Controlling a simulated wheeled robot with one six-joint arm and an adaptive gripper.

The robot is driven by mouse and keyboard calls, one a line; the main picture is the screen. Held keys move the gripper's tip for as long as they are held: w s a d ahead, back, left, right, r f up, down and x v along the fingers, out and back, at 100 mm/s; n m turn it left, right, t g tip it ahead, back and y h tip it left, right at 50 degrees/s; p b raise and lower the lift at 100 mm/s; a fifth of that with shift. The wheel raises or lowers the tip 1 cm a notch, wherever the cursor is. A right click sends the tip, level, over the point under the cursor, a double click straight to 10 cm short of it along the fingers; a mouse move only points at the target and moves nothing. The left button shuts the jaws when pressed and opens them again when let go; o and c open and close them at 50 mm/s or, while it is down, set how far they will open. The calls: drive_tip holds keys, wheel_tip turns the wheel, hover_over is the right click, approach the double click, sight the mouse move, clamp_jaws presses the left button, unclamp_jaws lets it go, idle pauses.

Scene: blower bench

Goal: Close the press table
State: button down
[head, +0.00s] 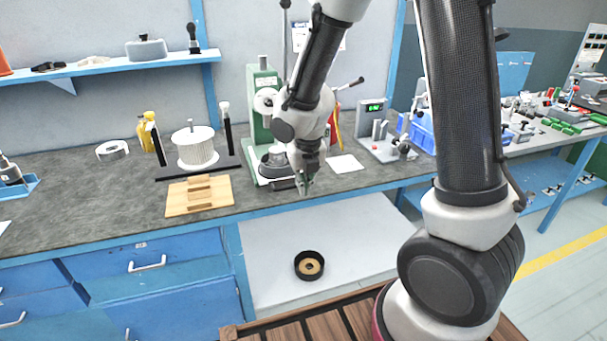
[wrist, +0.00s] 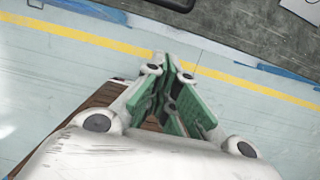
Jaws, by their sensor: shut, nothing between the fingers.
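The green press (head: 262,105) stands on the bench, left of my arm, which hides part of it. A dark, low part (head: 281,184) with a pale edge sits at the front of the press base and looks like the press table. I cannot tell how far out it stands. My gripper (head: 306,186) points down at the bench's front edge, just right of that part, and seems apart from it. In the wrist view my gripper (wrist: 168,62) has its green-padded fingers together and empty. A dark edge (wrist: 172,3) shows at the top there.
A wooden block (head: 199,195) and a white spool (head: 194,147) between dark posts stand left of the press. A white sheet (head: 345,163) and a device with a green display (head: 373,108) are at right. A black ring (head: 309,265) lies on the lower shelf.

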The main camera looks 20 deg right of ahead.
drive_tip(key=w+f, duration=0.4)
drive_tip(key=w, duration=0.1)
drive_tip(key=shift+f, duration=0.4)
